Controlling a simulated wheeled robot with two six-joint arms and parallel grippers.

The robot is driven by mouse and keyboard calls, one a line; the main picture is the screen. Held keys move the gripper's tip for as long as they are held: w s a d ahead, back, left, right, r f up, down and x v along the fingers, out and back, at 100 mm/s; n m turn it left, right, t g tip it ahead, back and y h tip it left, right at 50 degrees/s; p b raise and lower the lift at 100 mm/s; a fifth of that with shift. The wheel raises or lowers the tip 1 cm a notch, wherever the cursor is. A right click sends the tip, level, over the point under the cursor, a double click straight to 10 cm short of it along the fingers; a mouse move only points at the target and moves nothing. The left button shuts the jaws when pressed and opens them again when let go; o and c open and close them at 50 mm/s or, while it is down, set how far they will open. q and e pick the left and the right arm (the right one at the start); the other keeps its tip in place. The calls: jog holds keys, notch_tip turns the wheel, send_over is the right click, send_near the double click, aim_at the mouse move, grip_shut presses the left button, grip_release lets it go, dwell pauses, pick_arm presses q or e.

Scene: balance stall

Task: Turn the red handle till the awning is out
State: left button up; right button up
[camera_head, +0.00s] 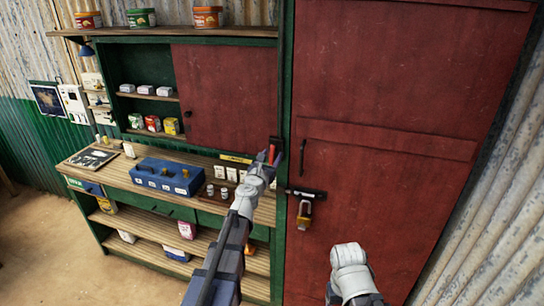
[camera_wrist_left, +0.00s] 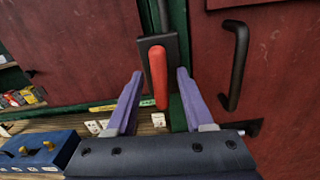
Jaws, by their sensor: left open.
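The red handle (camera_wrist_left: 158,76) hangs down on a dark plate on the green post in the left wrist view. Its dark plate shows in the head view (camera_head: 276,146), mostly behind my left gripper. My left gripper (camera_wrist_left: 157,98) is open, with one purple finger on each side of the handle's lower part; I see gaps to both fingers. In the head view my left gripper (camera_head: 266,157) reaches up to the post. My right arm shows low in the head view, but its gripper cannot be made out. The awning is not in view.
A red door with a black pull (camera_wrist_left: 235,64), bolt and brass padlock (camera_head: 304,214) is right of the post. A wooden counter (camera_head: 118,178) left of it carries a blue box (camera_head: 160,177) and small cartons. Shelves (camera_head: 150,97) hold several packets.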

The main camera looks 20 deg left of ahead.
pick_arm(q)
jog(key=shift+w, duration=0.4)
jog(key=shift+s, duration=0.1)
jog(key=shift+c, duration=0.2)
grip_shut()
